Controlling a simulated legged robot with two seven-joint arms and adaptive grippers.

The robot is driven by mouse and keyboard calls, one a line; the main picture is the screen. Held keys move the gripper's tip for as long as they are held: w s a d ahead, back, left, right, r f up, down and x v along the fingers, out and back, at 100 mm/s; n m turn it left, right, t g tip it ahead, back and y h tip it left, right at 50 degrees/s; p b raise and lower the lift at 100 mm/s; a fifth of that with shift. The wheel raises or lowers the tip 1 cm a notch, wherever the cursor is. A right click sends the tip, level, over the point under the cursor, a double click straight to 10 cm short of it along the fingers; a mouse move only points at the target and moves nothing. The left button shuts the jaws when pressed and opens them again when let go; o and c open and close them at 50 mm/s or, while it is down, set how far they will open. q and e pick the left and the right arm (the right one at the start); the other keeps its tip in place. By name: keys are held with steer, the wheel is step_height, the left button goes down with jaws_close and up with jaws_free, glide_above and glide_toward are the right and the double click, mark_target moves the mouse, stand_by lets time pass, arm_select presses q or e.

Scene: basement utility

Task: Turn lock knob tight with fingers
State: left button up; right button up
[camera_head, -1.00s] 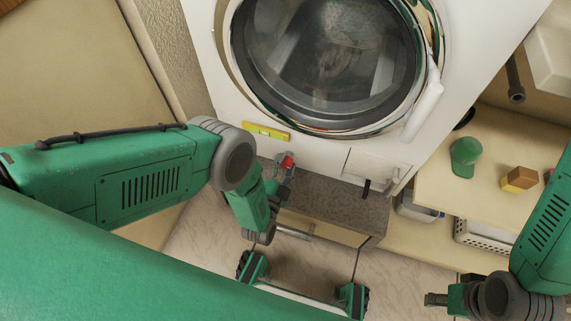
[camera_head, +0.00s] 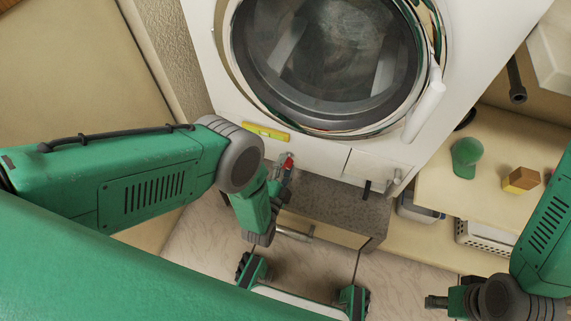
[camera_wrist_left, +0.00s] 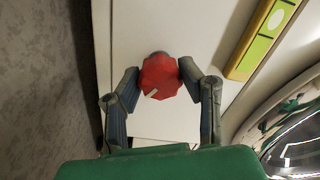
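The lock knob is red and faceted, with a white mark on its face; it sits on the washer's white front in the left wrist view (camera_wrist_left: 160,75) and shows small in the head view (camera_head: 288,161). My left gripper (camera_wrist_left: 159,73) has one grey fingertip on each side of the knob, and both appear to touch it. In the head view my left gripper (camera_head: 285,172) is at the washer's lower front, below the round door. My right gripper (camera_head: 437,301) is at the bottom right, away from the knob; its fingers are too small to judge.
A yellow-green level (camera_head: 266,132) is on the washer front near the knob. The round door (camera_head: 325,130) has a white handle (camera_head: 424,110). A green cap-like object (camera_head: 466,158) and a yellow-brown block (camera_head: 521,180) lie on the shelf at right. A white basket (camera_head: 484,236) stands below.

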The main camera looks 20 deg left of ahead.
arm_select(q)
steer(key=o, duration=0.4)
steer(key=shift+s+d+f, duration=0.1)
steer(key=shift+d+f, duration=0.05)
steer(key=shift+d, duration=0.05)
steer(key=s, duration=0.7)
steer(key=shift+s+a, duration=0.15)
steer(key=shift+s, duration=0.05)
